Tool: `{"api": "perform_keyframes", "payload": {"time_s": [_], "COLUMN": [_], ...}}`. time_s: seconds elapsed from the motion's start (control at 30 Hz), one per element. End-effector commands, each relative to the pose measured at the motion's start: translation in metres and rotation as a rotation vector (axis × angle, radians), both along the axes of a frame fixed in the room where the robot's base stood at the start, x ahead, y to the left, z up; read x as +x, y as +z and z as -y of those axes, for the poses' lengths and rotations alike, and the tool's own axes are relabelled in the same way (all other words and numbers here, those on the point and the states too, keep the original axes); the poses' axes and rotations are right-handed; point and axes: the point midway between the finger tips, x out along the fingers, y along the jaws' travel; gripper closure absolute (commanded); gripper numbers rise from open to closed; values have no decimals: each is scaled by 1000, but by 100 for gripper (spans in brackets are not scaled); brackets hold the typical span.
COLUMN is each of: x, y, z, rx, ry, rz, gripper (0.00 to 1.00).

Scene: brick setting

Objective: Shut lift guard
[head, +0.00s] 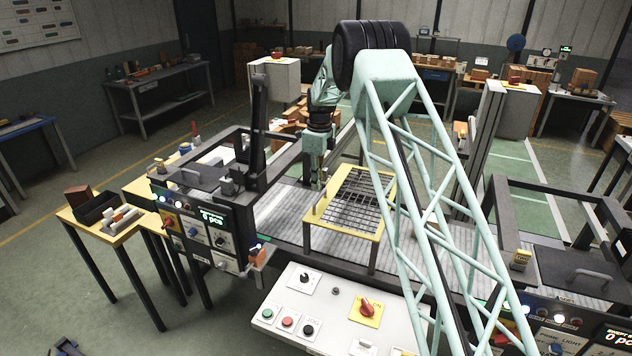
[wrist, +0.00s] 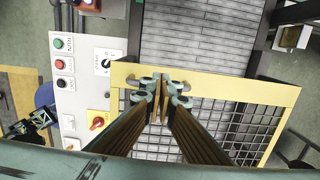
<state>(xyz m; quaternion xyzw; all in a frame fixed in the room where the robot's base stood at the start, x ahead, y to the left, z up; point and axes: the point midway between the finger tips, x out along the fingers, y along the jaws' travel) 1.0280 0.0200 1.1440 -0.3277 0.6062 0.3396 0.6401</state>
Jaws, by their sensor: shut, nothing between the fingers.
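The lift guard (head: 342,231) is a yellow frame with dark wire mesh, lying roughly level over the grey slatted conveyor in the head view. Its yellow edge (wrist: 232,83) and mesh also show in the wrist view. My gripper (head: 322,187) is near the guard's left side, beside a small upright bar there. In the wrist view my gripper (wrist: 160,90) has its fingers together, empty, and overlaps the corner area of the yellow frame. I cannot tell whether the fingertips touch the frame. My fingers and arm hide part of the guard.
A white control panel (head: 285,338) with buttons and a red knob stands in front of the guard. A dark post (head: 259,130) rises to the left. A dark machine frame (head: 560,195) stands to the right. The slatted conveyor (head: 285,216) is bare left of the guard.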

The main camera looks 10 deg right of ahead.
Motion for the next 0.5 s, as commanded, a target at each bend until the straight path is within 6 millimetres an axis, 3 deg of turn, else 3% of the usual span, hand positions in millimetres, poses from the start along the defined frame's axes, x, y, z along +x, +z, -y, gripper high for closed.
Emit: {"api": "perform_keyframes", "payload": {"time_s": [0.5], "x": [2], "y": [-29], "z": [9], "rx": [3], "ry": [-11], "rz": [0], "gripper": [100]}}
